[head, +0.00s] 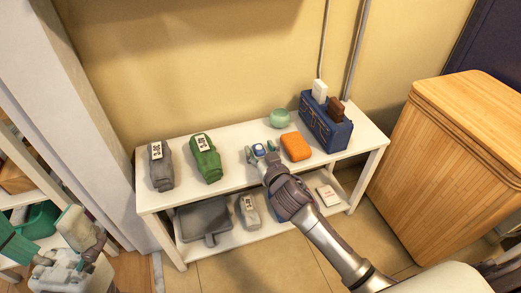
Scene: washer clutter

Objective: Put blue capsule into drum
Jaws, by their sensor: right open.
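A small blue capsule (259,148) with a pale part lies on the white table's top, near the middle. My right gripper (262,152) reaches over the table from the front. Its fingers are open, on either side of the capsule; I cannot tell whether they touch it. I cannot make out a drum in this view. Parts of my left arm show at the lower left, but its fingers are not clear enough to tell their state.
A dark pan (205,218) lies on the lower shelf. A wooden cabinet (450,165) stands at right.

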